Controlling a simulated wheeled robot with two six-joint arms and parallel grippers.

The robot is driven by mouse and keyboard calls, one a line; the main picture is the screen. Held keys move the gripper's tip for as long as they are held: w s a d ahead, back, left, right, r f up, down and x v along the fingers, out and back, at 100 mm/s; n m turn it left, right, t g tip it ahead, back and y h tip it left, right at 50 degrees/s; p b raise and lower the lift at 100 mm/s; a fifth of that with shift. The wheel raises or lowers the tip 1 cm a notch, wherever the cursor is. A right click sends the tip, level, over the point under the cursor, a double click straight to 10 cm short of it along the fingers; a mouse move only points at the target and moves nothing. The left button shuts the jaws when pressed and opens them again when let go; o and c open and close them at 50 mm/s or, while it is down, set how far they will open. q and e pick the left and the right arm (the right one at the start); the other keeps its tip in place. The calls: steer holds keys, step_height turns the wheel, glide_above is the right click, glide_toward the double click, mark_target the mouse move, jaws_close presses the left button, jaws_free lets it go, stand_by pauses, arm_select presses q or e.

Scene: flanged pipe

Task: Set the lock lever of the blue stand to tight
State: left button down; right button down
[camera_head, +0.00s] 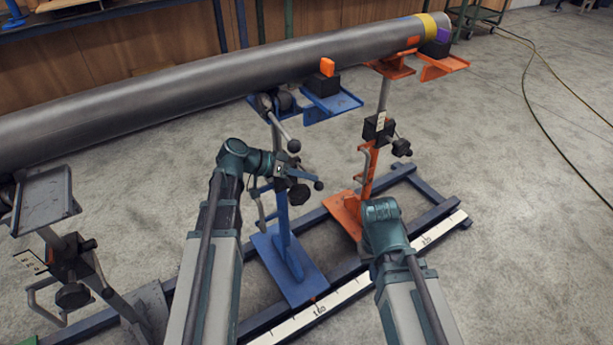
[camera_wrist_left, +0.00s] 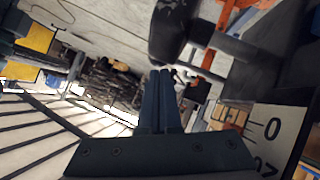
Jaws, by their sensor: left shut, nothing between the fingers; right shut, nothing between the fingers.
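The blue stand (camera_head: 282,212) stands upright under the grey pipe (camera_head: 200,85). Black clamp parts with a dark round knob (camera_head: 298,194) sit partway up its post. A thin arm ending in a dark ball (camera_head: 318,185) sticks out to the right there; I cannot tell the lock lever's setting. My left gripper (camera_head: 277,166) is at this clamp, partly merged with it in the head view. In the left wrist view its fingers (camera_wrist_left: 162,75) are shut and empty, with a dark rounded handle (camera_wrist_left: 175,35) just ahead. Contact is unclear. My right gripper is hidden beyond its wrist.
An orange stand (camera_head: 366,185) is to the right and a grey stand (camera_head: 45,195) at the left front. The stands' blue base rail (camera_head: 335,207) carries a white scale (camera_head: 345,290). A label card (camera_wrist_left: 273,130) is close by in the wrist view. Open floor lies right.

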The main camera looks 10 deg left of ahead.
arm_select(q)
steer(key=shift+s+d+f+y+b, duration=0.1)
steer(key=shift+s+f+y+b, duration=0.1)
steer(key=shift+f, duration=0.15)
steer(key=shift+s+d+f+y+b, duration=0.1)
steer(key=shift+f+y+b, duration=0.1)
steer(key=shift+f, duration=0.1)
steer(key=shift+w+m, duration=0.15)
steer(key=shift+m, duration=0.15)
steer(key=shift+a, duration=0.1)
